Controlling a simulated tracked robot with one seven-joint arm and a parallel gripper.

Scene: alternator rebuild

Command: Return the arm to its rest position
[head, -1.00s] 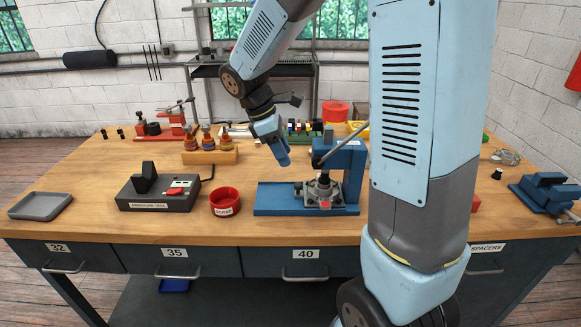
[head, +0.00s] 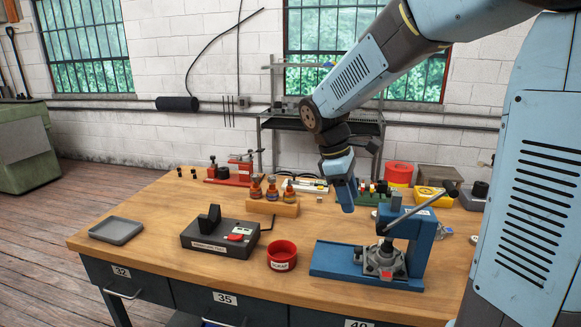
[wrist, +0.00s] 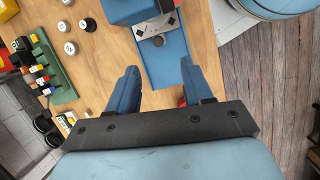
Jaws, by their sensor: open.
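My gripper (head: 346,194) hangs above the workbench (head: 150,214), behind the blue press (head: 405,240), with its fingers pointing down. In the wrist view its two blue fingers (wrist: 156,92) stand apart with nothing between them. The blue base of the press shows beyond the fingers. A grey metal part (head: 384,258) sits on the press base under the lever. My arm reaches in from the upper right.
A red bowl (head: 282,256), a dark tester box (head: 220,236) and a grey tray (head: 117,231) stand on the left half. A wooden block with several bottles (head: 273,205) and a red fixture (head: 230,173) stand farther back. A green rack (wrist: 56,68) is near my gripper.

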